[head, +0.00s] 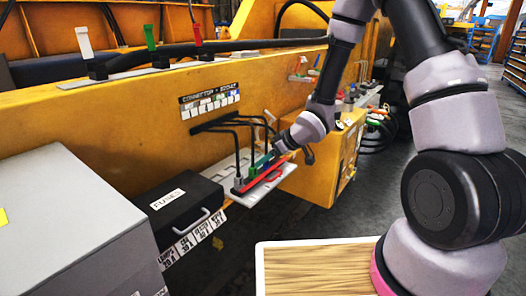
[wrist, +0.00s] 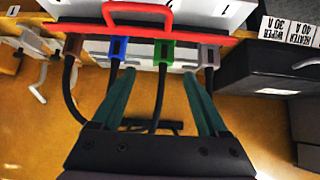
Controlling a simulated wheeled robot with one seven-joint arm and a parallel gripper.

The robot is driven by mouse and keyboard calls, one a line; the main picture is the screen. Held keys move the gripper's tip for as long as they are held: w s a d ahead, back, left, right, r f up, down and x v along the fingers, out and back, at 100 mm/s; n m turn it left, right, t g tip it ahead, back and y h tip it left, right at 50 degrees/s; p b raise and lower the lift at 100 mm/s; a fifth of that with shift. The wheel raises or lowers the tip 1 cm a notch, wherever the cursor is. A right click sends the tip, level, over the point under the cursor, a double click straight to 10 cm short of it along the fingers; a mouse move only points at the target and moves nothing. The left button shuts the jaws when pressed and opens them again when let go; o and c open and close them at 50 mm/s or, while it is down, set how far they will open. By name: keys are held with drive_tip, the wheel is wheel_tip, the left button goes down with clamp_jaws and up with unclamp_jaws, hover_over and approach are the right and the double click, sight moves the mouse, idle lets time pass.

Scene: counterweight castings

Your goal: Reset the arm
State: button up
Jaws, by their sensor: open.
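My gripper (wrist: 158,76) shows in the wrist view with two teal fingers apart. It is open, and its fingertips reach up to a row of plugs with black cables. A red bar with a red handle (wrist: 138,12) runs across the row. In the head view my gripper (head: 268,160) is low over the red bar (head: 266,179), partly hidden by my wrist.
A black fuse case (head: 178,203) and a large grey box (head: 70,215) stand at the left. A yellow machine frame (head: 100,125) runs behind, with a labelled connector panel (head: 210,102). A wood-topped tray (head: 315,270) lies in front. Grey floor is open at the right.

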drive_tip(key=s+d+r+m+t+h, duration=0.1)
drive_tip(key=d+r+m+h, duration=0.25)
drive_tip(key=d+r, duration=0.65)
drive_tip(key=s+d+r+m+t+h, duration=0.15)
drive_tip(key=d+r+m, duration=0.25)
drive_tip(key=d+r, duration=0.55)
drive_tip(key=s+r+m, duration=0.3)
drive_tip(key=s+r, duration=0.4)
drive_tip(key=s, duration=0.3)
drive_tip(key=s+d+r+m+g, duration=0.1)
drive_tip(key=s+r+m, duration=0.3)
drive_tip(key=s+r, duration=0.3)
drive_tip(key=s, duration=0.3)
drive_tip(key=shift+r, duration=0.3)
drive_tip(key=shift+c, duration=0.4)
